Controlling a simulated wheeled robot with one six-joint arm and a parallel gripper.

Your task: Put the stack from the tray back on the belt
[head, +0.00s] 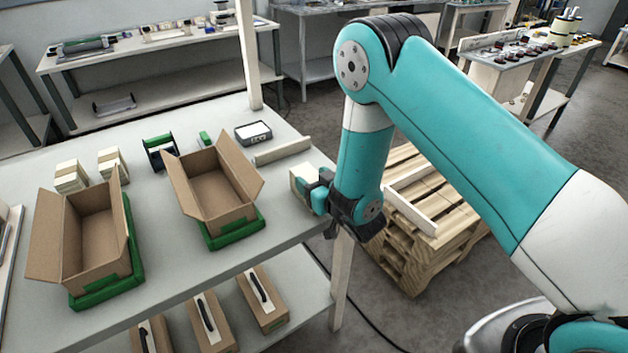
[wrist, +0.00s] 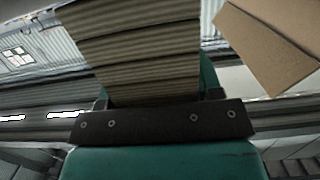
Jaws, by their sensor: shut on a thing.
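My gripper (head: 314,190) is at the right edge of the table and is shut on a pale stack (head: 302,178). In the wrist view the stack (wrist: 135,50) fills the upper middle as brown-grey layers, tilted in the picture, with the gripper's dark bar across its near end. Whether the stack touches the tabletop is hard to tell. A small grey tray (head: 253,133) with a white inside lies at the back of the table. I cannot make out a belt for certain in either view.
Two open cartons (head: 95,235) (head: 215,195) stand in green holders on the table (head: 170,278). Two pale stacks (head: 70,176) (head: 112,163) stand behind the left carton. A pale bar (head: 282,151) lies left of my arm. A wooden pallet (head: 425,235) is right of the table.

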